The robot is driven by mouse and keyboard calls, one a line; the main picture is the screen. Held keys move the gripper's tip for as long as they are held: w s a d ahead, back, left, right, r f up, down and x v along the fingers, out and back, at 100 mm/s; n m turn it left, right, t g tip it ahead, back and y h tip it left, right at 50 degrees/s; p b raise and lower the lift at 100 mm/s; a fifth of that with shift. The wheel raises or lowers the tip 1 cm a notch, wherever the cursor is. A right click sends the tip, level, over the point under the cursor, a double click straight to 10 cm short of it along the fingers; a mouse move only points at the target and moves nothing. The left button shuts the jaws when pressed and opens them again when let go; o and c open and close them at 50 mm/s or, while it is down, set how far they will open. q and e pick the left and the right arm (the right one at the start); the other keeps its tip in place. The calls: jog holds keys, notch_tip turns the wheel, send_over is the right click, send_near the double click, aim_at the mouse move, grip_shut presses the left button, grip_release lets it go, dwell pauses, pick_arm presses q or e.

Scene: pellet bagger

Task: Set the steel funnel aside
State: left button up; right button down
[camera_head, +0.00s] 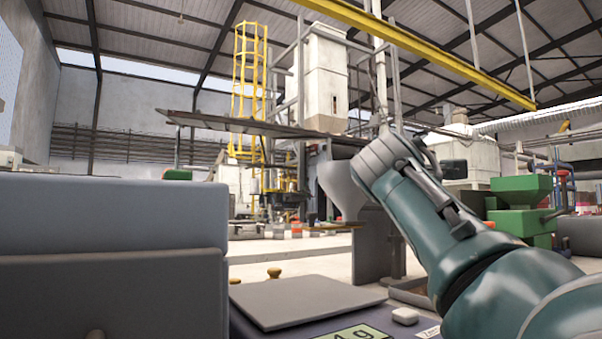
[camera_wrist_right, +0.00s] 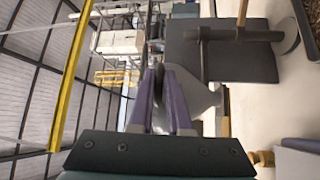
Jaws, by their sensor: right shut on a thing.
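The steel funnel (camera_head: 343,188) is a grey tapered piece in the middle of the head view, left of my right wrist. It hangs in front of the machinery, above floor level. In the right wrist view the funnel (camera_wrist_right: 197,92) shows beside and beyond the purple fingers. My right gripper (camera_wrist_right: 161,78) is shut on the funnel, with a thin edge between its fingers. In the head view the right fingers are hidden by the wrist. My left gripper is in neither view.
A large grey box (camera_head: 110,235) fills the left. A dark grey panel (camera_head: 370,245) stands below the funnel. A green machine (camera_head: 521,200) stands at the right.

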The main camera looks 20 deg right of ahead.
jog(key=c, duration=1.3)
grip_release()
jog(key=shift+d, duration=0.1)
jog(key=shift+o, duration=0.9)
jog(key=shift+w+r, duration=0.1)
jog(key=shift+w, duration=0.05)
jog(key=shift+o, duration=1)
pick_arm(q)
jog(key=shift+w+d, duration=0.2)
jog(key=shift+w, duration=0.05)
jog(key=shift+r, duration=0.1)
pick_arm(e)
jog(key=shift+s+a, duration=0.2)
jog(key=shift+s, duration=0.05)
pick_arm(q)
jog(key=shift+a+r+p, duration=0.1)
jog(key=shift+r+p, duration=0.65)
jog(key=shift+p, duration=0.1)
pick_arm(e)
jog(key=v, duration=0.9)
